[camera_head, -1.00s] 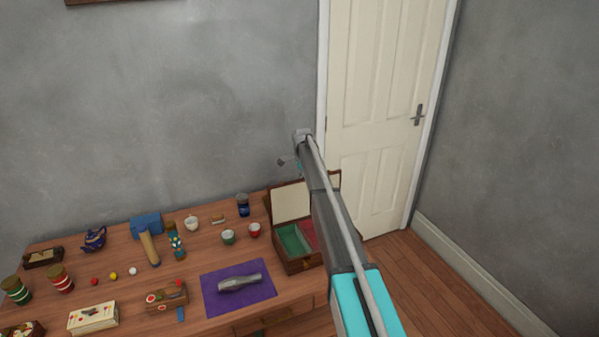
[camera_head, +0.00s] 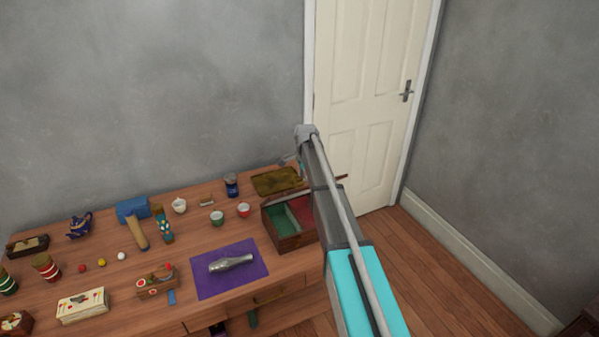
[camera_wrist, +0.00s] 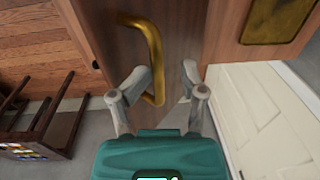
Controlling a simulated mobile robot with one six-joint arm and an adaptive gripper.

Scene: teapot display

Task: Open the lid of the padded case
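The padded case (camera_head: 290,243) is a brown wooden box at the table's right end, with green and red padded compartments showing. In the wrist view, a wooden part with a curved gold handle (camera_wrist: 153,45) fills the upper middle, and a gold panel (camera_wrist: 277,18) shows at top right. My gripper (camera_wrist: 168,72) is open and empty, its fingers apart close to the handle; I cannot tell if they touch it. In the head view my arm mostly hides the gripper.
A purple cloth (camera_head: 233,277) with a metallic object (camera_head: 231,263) lies left of the case. Cups (camera_head: 243,210), a blue jar (camera_head: 232,186) and a teapot (camera_head: 79,226) stand on the table (camera_head: 120,282). A white door (camera_head: 370,90) is behind at right.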

